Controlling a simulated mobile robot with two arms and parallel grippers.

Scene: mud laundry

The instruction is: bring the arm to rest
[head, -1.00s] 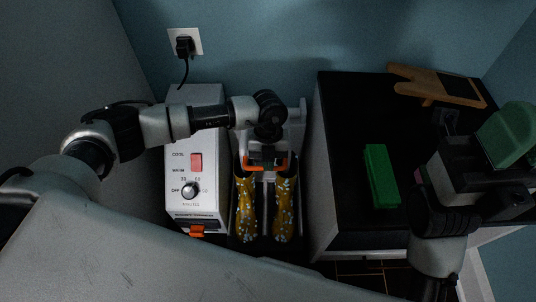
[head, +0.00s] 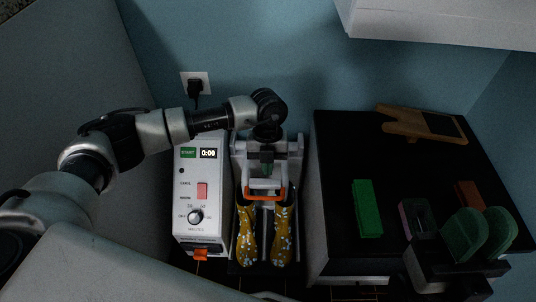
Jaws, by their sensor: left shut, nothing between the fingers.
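My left gripper (head: 266,163) points down over the white boot rack, just behind its orange bar (head: 266,194). Its fingers are shut with nothing between them. Whether it touches the rack cannot be told. Two yellow patterned boots (head: 248,238) stand side by side in front of the bar. My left arm reaches in from the left, passing over the back of the white control box (head: 201,215). My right gripper (head: 478,236), with two rounded green pads, is at the lower right over the black cabinet (head: 340,165). Its pads overlap in view, so its opening is unclear.
The control box has a green START label, a 0:00 display, a red switch and a knob. On the cabinet lie a green block (head: 367,208), a reddish block (head: 468,194), a small open box (head: 417,217) and a wooden boot jack (head: 415,124). A white shelf (head: 440,25) overhangs the upper right.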

